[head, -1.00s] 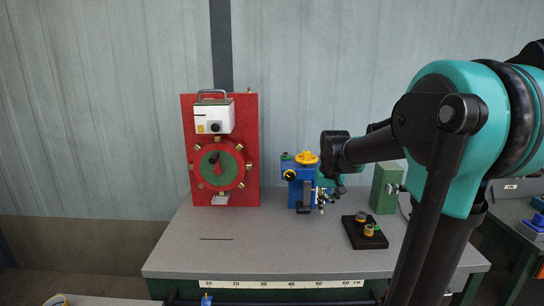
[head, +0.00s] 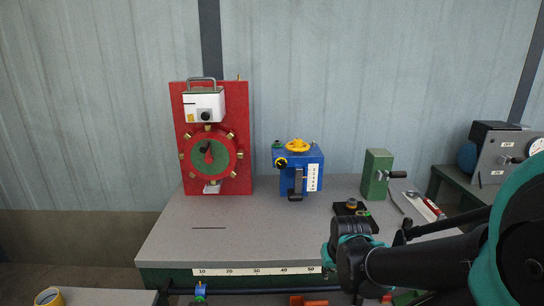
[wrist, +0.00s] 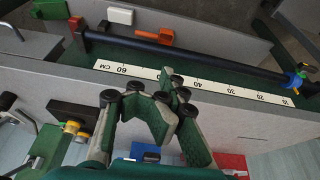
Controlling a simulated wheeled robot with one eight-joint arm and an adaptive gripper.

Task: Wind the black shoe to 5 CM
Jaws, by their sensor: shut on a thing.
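The blue box (head: 283,160) stands on the grey table with a yellow handwheel (head: 296,146) on top. A black shoe (head: 298,183) sits on its front face, beside a white scale strip (head: 313,178) whose marks are too small to read. My gripper (head: 345,243) is over the table's front right edge, well apart from the blue box. In the wrist view my gripper (wrist: 172,100) has its fingers close together above the front ruler; what lies between them cannot be made out. Only part of the blue box (wrist: 145,152) shows behind the fingers.
A red panel (head: 210,105) with a dial stands left of the blue box. A green block (head: 375,172) with a crank and a black plate with small parts (head: 352,211) are to the right. A CM ruler (head: 242,271) runs along the front edge. The table's left middle is clear.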

